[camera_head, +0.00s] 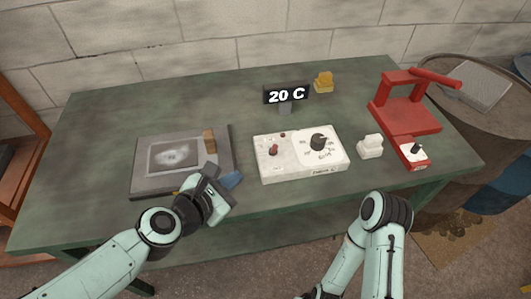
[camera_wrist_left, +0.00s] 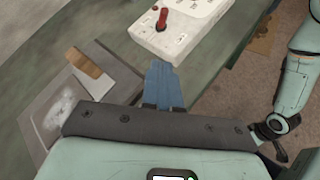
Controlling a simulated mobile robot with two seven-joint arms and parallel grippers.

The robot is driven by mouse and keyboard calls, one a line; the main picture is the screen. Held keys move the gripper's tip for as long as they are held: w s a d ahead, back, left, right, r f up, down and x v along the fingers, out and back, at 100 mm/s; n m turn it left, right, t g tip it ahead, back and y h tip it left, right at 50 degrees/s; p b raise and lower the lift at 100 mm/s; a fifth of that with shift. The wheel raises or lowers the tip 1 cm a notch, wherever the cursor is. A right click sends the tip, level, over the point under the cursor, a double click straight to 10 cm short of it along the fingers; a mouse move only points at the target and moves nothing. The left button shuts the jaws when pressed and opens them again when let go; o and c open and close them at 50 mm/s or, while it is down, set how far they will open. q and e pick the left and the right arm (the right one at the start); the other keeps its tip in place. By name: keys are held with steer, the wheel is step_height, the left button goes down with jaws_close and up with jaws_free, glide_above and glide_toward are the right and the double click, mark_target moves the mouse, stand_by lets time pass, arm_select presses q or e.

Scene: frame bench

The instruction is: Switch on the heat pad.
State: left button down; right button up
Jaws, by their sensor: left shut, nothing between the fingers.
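The heat pad seems to be the grey slab (camera_head: 140,181) on the left of the bench, with a lighter worn plate (camera_head: 175,156) on it. A white control box (camera_head: 300,170) stands right of it, with a red switch lever (camera_head: 274,149) and a black knob (camera_head: 319,141). The lever (camera_wrist_left: 162,19) shows at the top of the left wrist view. My left gripper (camera_head: 231,178) is shut and empty, its blue fingers (camera_wrist_left: 163,84) between slab and box, apart from the lever. My right gripper cannot be made out; only its arm shows.
A display (camera_head: 286,95) reads 20 C behind the box. A white block (camera_head: 370,146), red press-like frame (camera_head: 405,112) and yellow object (camera_head: 323,82) stand to the right and back. The bench's left rear is clear.

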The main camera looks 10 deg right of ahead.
mark_target(272, 149)
arm_select(q)
steer(key=b+x, duration=0.1)
steer(key=x, duration=0.9)
steer(key=shift+s+f+b, duration=0.1)
steer(key=shift+b, duration=0.3)
steer(key=w+d+p, duration=0.1)
steer(key=d+r+p, duration=0.1)
steer(key=shift+w+d+r, duration=0.15)
steer(key=shift+w+d, duration=0.15)
steer(key=shift+w, duration=0.1)
steer(key=shift+w+d+p, duration=0.2)
steer(key=shift+d+p, duration=0.05)
steer(key=shift+p, duration=0.15)
